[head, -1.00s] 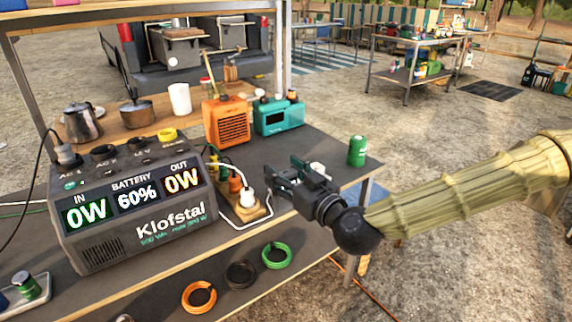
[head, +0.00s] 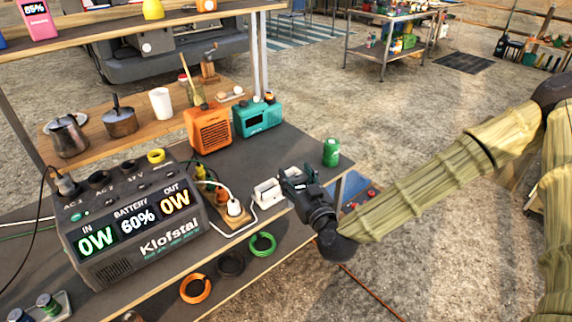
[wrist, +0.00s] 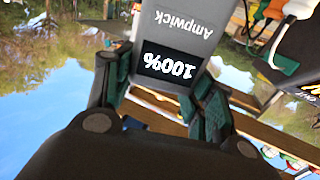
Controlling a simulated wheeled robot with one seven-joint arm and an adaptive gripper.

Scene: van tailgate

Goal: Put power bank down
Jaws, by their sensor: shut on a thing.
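The power bank (wrist: 180,50) is a grey block marked Ampwick, with a dark screen reading 100%. It shows upside down in the wrist view, between the dark green fingers of my gripper (wrist: 162,95). In the head view my gripper (head: 285,183) is over or beside the right part of the grey tabletop (head: 285,145). A pale block at its fingertips appears to be the power bank (head: 266,192). The fingers are shut on it. I cannot tell whether its underside touches the tabletop.
A green can (head: 331,152) stands right of my gripper. An orange radio (head: 208,128) and a teal radio (head: 257,118) stand behind. A power strip with a white plug (head: 233,208) and the large power station (head: 135,225) are left. Cable coils (head: 262,244) lie on the lower shelf.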

